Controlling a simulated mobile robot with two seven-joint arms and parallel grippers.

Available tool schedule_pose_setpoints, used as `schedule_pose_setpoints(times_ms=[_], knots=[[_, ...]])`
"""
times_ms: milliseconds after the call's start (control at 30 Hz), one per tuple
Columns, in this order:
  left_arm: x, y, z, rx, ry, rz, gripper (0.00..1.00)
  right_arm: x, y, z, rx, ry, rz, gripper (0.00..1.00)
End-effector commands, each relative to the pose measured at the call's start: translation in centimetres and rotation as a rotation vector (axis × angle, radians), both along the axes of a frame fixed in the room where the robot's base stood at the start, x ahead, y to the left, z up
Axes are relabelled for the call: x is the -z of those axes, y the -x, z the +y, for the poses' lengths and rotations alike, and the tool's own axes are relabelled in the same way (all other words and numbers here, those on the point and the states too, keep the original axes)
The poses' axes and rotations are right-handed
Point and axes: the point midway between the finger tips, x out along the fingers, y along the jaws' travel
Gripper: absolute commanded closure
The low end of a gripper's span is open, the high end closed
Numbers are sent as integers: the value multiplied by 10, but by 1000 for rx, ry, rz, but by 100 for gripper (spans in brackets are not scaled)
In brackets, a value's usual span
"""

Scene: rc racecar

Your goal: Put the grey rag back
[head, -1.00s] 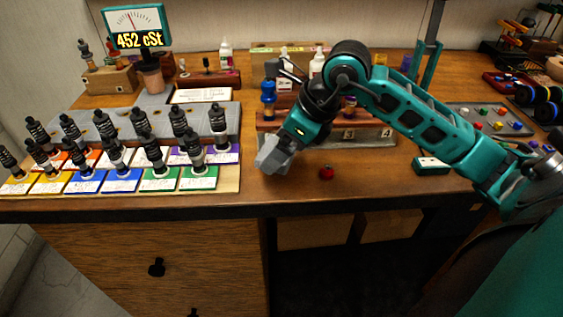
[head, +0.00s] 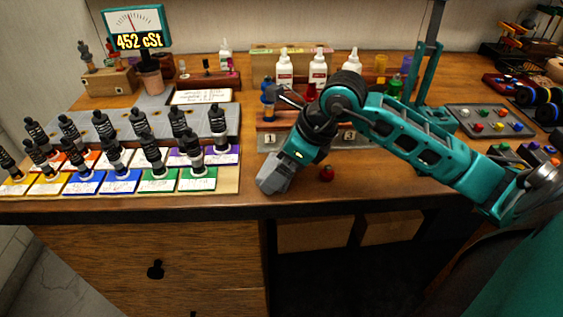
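My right arm reaches in from the right, and its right gripper (head: 270,180) points down and left, low over the front of the workbench (head: 228,207), just right of the shock absorber board. The grey shape at its end is small and dark, so I cannot tell whether the fingers are open or shut, or whether grey cloth is between them. I cannot pick out a grey rag anywhere else on the bench. My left gripper is not in view.
Several shock absorbers stand on a board with coloured cards (head: 160,185) at left. White bottles (head: 318,68) stand behind my arm. A parts tray (head: 492,123) is at right. The bench's front edge is close.

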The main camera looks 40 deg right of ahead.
Motion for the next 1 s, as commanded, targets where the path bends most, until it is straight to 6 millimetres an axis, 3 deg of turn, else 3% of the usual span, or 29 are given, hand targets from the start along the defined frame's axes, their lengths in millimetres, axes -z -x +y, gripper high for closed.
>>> schedule_pose_setpoints(times_ms=[267,700,1000], knots=[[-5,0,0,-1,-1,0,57,-8,2,-2,1,1,-1,0],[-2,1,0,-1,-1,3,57,-85,39,-28,0,5,0,0],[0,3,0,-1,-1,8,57,-106,48,-35,1,0,1,0]])
